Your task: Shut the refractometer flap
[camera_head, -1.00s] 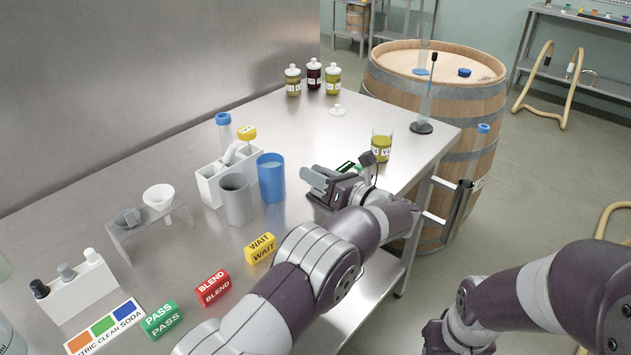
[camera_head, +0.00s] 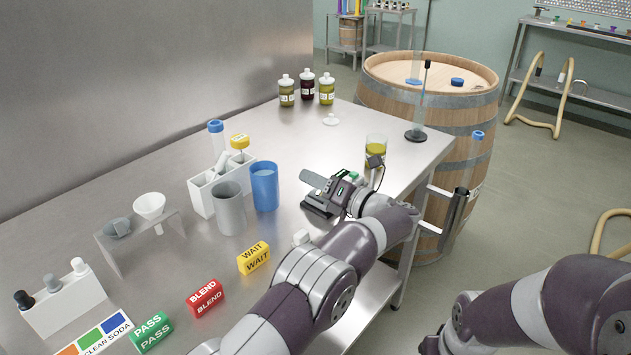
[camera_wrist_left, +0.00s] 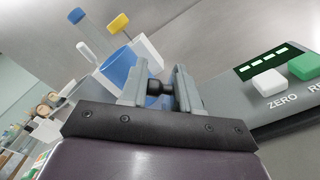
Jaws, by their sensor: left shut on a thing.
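The refractometer (camera_head: 317,207) is a dark, low device near the table's right edge, largely hidden by my left gripper. Its display and its white ZERO button (camera_wrist_left: 269,83) show at the right of the left wrist view, beside a green button. My left gripper (camera_head: 328,190) is over it. In the left wrist view its two grey fingers (camera_wrist_left: 160,88) are shut on a small black knob-like part, seemingly the flap's grip. A grey rounded plate (camera_head: 313,179), probably the flap, stands out leftward, raised above the body. My right arm is at lower right, its fingers out of frame.
A blue cup (camera_head: 265,187) and a grey cup (camera_head: 229,210) stand left of the gripper. A glass of yellow liquid (camera_head: 375,150) stands close behind my left wrist. WAIT (camera_head: 253,257), BLEND and PASS blocks lie along the front. Bare steel lies behind the refractometer.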

